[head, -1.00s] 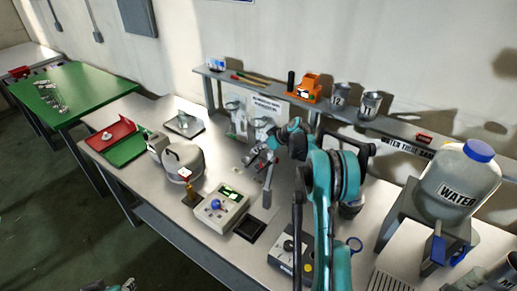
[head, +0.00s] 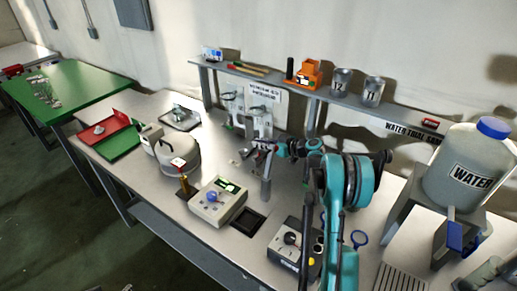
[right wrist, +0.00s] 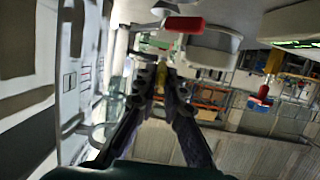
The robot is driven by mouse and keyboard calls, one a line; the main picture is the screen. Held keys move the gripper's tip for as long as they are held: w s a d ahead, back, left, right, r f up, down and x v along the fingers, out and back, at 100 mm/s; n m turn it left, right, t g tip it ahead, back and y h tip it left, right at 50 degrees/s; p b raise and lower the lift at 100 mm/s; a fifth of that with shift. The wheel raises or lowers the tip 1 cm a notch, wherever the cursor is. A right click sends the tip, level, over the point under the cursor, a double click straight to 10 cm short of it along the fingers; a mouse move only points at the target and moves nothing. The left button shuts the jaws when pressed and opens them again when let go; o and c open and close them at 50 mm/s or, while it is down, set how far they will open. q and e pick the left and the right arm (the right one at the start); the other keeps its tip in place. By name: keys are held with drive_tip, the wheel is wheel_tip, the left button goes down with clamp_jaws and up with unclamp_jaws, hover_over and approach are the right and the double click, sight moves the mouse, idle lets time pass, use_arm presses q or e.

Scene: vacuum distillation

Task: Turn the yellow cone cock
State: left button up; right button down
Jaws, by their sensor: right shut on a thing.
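My right gripper (head: 256,147) reaches left over the bench to the glass apparatus (head: 262,122) by the back shelf. In the right wrist view its two dark fingers (right wrist: 162,88) converge on a small yellow piece (right wrist: 161,82), which looks like the yellow cone cock and is mostly hidden between them. The gripper is shut on it. The cock cannot be made out in the head view, where the gripper covers that spot. My left gripper does not show in the head view, apart from possible specks at the bottom edge.
A grey pot (head: 179,152), a brass post (head: 184,184) and a control box (head: 218,201) stand left of my arm. A grey upright rod (head: 265,188) stands just below the gripper. A shelf (head: 330,97) runs behind, and a water tank (head: 468,170) stands right.

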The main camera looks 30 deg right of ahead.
drive_tip(key=shift+s+d+f+t+y+b, duration=0.1)
drive_tip(key=shift+f+t+y+b, duration=0.35)
drive_tip(key=shift+t+b, duration=0.5)
drive_tip(key=shift+s+f+t+y+b, duration=0.1)
drive_tip(key=shift+f+t+y+b, duration=0.4)
drive_tip(key=shift+b, duration=0.8)
drive_tip(key=shift+r, duration=0.1)
drive_tip(key=c, duration=1.6)
unclamp_jaws()
wheel_tip(320, 180, up, 10)
